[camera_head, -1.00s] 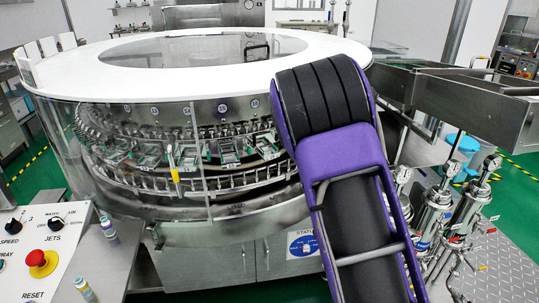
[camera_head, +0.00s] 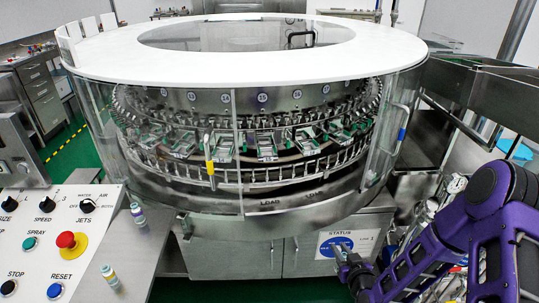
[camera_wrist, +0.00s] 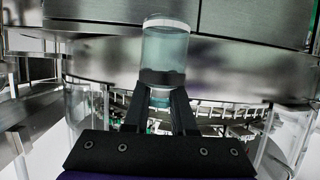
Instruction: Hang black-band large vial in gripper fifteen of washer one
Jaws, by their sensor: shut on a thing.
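The black-band large vial (camera_wrist: 163,52) is clear, with a dark band near my fingers and a pale rim at its far end. My gripper (camera_wrist: 160,92) is shut on it at the band end. In the head view my gripper (camera_head: 347,262) is low at right, in front of the status panel and below the washer ring; the vial is hard to make out there. Washer one (camera_head: 250,190) stands in the middle with a ring of numbered grippers. The number 15 plate (camera_head: 262,97) faces front, with gripper fifteen (camera_head: 267,146) below it, seemingly empty.
Two small vials stand on the left side table, one farther back (camera_head: 138,216) and one nearer (camera_head: 110,276). A control panel (camera_head: 62,240) is at left. Metal rails (camera_head: 490,95) run at right.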

